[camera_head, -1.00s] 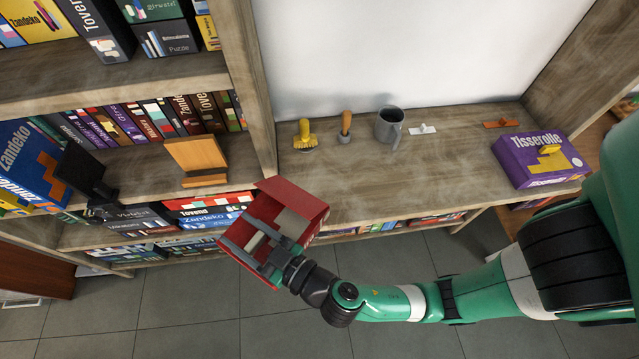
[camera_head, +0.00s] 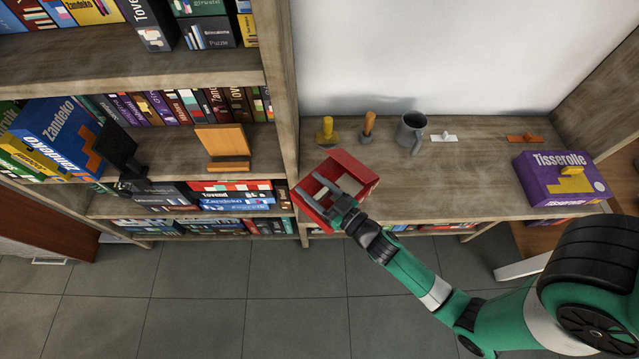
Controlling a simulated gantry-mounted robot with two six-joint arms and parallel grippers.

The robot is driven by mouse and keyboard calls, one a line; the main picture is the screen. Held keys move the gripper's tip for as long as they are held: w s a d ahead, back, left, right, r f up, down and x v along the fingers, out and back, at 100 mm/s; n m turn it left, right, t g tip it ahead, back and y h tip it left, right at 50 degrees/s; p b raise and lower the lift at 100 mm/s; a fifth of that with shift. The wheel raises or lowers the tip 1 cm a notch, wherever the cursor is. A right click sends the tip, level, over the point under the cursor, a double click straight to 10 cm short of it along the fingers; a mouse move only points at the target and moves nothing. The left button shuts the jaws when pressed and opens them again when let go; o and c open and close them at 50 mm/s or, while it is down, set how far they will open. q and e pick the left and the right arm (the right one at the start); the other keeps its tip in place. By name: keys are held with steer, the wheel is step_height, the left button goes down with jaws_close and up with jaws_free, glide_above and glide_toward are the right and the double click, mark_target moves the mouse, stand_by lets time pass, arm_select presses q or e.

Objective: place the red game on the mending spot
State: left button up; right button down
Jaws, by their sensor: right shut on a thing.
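The red game is a red box (camera_head: 358,166) with a pale inner part showing. The gripper's grey fingers cover part of the box. The worktop (camera_head: 440,185) has a clear stretch in its middle. I cannot tell which part of it is the mending spot. My left gripper is not in view.
Along the worktop's back stand a yellow brush (camera_head: 327,130), a wooden-handled tool (camera_head: 368,125), a grey mug (camera_head: 410,130), a white tag (camera_head: 445,138) and an orange tag (camera_head: 524,138). A purple Tisserolle box (camera_head: 545,190) sits at the right. Game shelves (camera_head: 190,140) fill the left.

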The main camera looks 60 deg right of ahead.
steer(key=shift+s+d+f, duration=0.2)
steer(key=shift+d+f, duration=0.65)
steer(key=shift+f, duration=0.15)
step_height(320, 180, down, 4)
steer(key=b, duration=0.2)
steer(key=shift+s+d+b, duration=0.1)
steer(key=shift+d+b, duration=0.05)
steer(key=shift+b, duration=0.25)
steer(key=shift+r, duration=0.2)
steer(key=shift+f, duration=0.1)
steer(key=shift+c, duration=0.6)
jaws_free()
